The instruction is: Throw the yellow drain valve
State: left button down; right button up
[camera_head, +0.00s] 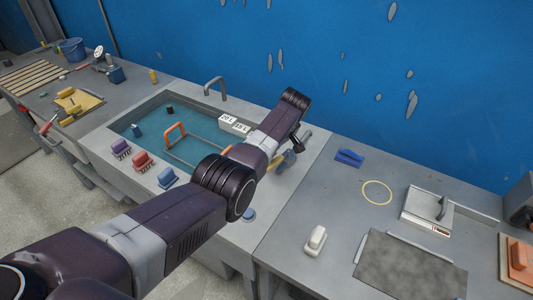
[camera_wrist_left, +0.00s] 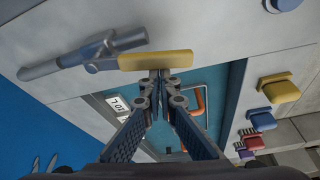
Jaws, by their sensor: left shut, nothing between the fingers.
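The yellow drain valve handle (camera_wrist_left: 156,60) is a short bar lying across the picture in the wrist view. It joins a grey-blue valve body and pipe (camera_wrist_left: 95,54) on the grey counter beside the basin. In the head view a bit of the yellow handle (camera_head: 276,163) shows beside my left arm, which hides much of that area. My left gripper (camera_wrist_left: 160,76) is shut and empty. Its fingertips are at the near edge of the yellow handle, about midway along; I cannot tell whether they touch. My right gripper is in neither view.
The water-filled basin (camera_head: 152,118) with an orange-handled frame (camera_head: 175,131) lies left of my arm. Several coloured brushes line its front edge, including a red one (camera_head: 143,161). A white brush (camera_head: 316,240) and dark slab (camera_head: 410,265) lie on the right counter.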

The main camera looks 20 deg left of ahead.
pick_arm(q)
jog(key=shift+s+d+f, duration=0.1)
jog(key=shift+s+d, duration=0.2)
jog(key=shift+d, duration=0.25)
jog(key=shift+s+d, duration=0.15)
jog(key=shift+d, duration=0.15)
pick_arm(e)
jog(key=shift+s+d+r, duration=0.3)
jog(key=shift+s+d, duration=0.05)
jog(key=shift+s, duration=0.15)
pick_arm(q)
jog(key=shift+d+p, duration=0.1)
jog(key=shift+p, duration=0.2)
jog(key=shift+a, duration=0.45)
jog(key=a, duration=0.1)
jog(key=a+p, duration=0.1)
jog(key=a, duration=0.1)
jog(key=shift+w+r, duration=0.2)
jog(key=shift+r, duration=0.05)
jog(key=w+b+v, duration=0.1)
jog(key=v, duration=0.8)
jog(key=shift+r+b, duration=0.3)
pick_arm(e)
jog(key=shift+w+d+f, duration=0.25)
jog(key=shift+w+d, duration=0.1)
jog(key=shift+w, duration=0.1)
